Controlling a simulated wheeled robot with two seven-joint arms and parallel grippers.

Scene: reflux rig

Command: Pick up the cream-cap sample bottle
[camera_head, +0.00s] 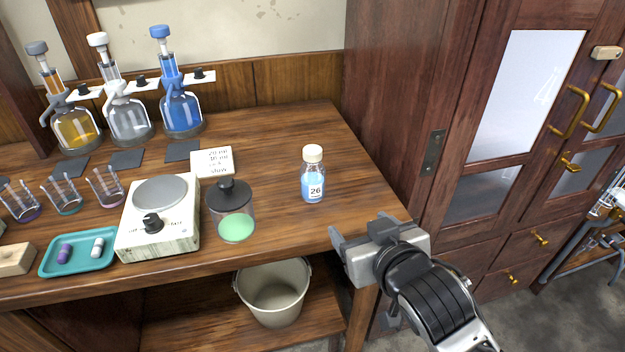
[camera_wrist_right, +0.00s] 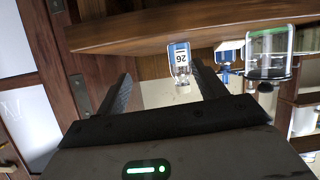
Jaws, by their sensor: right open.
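The cream-cap sample bottle (camera_head: 314,178) stands upright near the right end of the wooden table. It holds blue liquid and has a white label reading 26. It also shows in the right wrist view (camera_wrist_right: 180,60), upside down, beyond the fingertips and nearer the right-hand finger in the picture. My right gripper (camera_head: 358,231) is open and empty at the table's front right corner. It is in front of the bottle and to its right, apart from it. My left gripper is not in view.
A lidded jar of green contents (camera_head: 234,222) stands left of the bottle, with a white card (camera_head: 212,162) behind it. A stirrer-like device (camera_head: 138,240) and teal tray (camera_head: 52,268) are further left. A tall wooden cabinet (camera_head: 395,110) borders the right; a bucket (camera_head: 272,310) stands below.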

